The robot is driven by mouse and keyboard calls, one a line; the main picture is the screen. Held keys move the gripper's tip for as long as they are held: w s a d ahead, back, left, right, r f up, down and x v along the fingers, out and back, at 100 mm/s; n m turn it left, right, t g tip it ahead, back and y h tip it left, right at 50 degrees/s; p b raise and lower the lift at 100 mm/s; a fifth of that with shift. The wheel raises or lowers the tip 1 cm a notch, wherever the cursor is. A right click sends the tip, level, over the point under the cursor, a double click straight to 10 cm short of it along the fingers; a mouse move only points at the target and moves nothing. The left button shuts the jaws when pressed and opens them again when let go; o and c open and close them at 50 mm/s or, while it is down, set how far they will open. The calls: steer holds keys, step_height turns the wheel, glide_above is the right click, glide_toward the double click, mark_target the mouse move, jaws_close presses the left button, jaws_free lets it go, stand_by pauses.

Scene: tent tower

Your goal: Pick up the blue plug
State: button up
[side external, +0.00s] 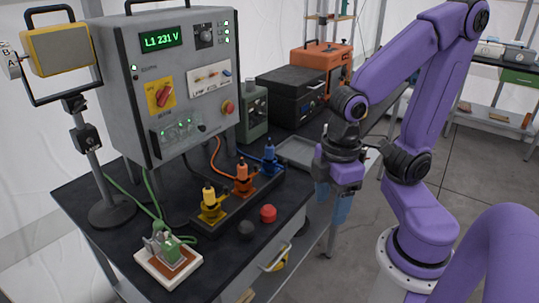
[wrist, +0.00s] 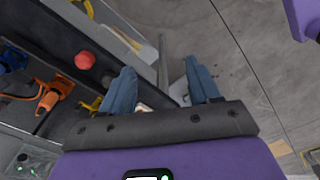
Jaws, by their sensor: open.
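The blue plug (side external: 269,158) stands upright at the far end of a dark socket rail (side external: 262,188) on the bench. In the wrist view, the blue plug (wrist: 12,58) is at the left edge, partly cut off. An orange plug (side external: 242,178) is in the middle of the rail and a yellow plug (side external: 210,205) at the near end. My gripper (side external: 340,207) hangs right of the rail, beyond the bench edge, its fingers pointing down. In the wrist view, my gripper (wrist: 160,65) has its two blue fingers apart with nothing between them.
A red cap (side external: 268,213) and a black knob (side external: 246,230) lie in front of the rail. A grey electrical cabinet (side external: 175,80) rises behind the plugs. A flat grey tray (side external: 297,152) lies past the blue plug. A green connector on a block (side external: 170,258) sits at the near corner.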

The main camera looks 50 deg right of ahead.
steer(key=w+r+m, duration=0.3)
steer(key=w+m, duration=0.5)
steer(key=w, duration=0.3)
steer(key=r+m, duration=0.2)
steer(key=m, duration=1.9)
glide_above(269, 145)
steer(key=d, duration=0.2)
steer(key=f, duration=1.1)
steer(key=shift+w+a, duration=0.15)
steer(key=shift+a, duration=0.15)
steer(key=shift+a+f, duration=0.2)
steer(key=shift+f, duration=1.25)
steer(key=shift+a+f, duration=0.2)
steer(key=shift+f, duration=1.25)
steer(key=c, duration=1.1)
